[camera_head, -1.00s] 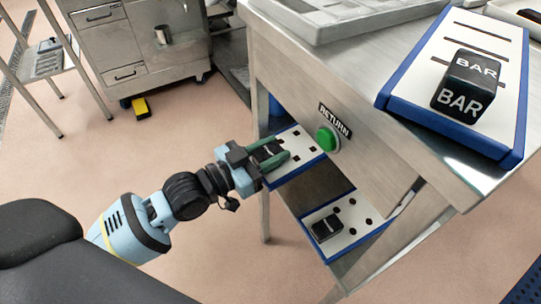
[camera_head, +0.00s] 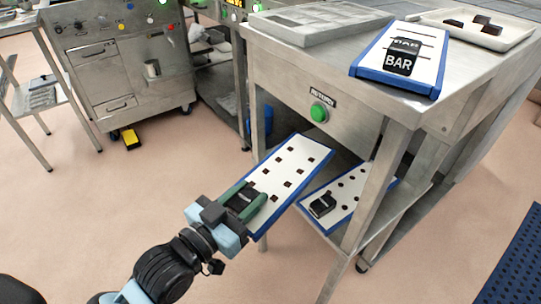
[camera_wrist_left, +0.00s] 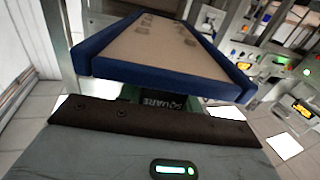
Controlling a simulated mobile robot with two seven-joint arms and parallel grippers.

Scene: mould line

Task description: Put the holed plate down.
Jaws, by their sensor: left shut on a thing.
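The holed plate (camera_head: 296,162) is a white board with blue edges and rows of dark square holes. My left gripper (camera_head: 255,191) is shut on the black block (camera_head: 241,200) at the plate's near end and holds the plate in front of the table. In the left wrist view, the plate (camera_wrist_left: 165,45) stretches away from the gripper, and the block (camera_wrist_left: 165,102) reads SQUARE. The plate's far end lies in front of the table's opening in the head view. Whether it touches anything there I cannot tell. My right gripper is not in view.
A second plate with round holes (camera_head: 352,193) and a black block lies on the table's lower shelf (camera_head: 385,222). A plate marked BAR (camera_head: 418,47) lies on the steel table top. The green button (camera_head: 318,111) is on the table's front.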

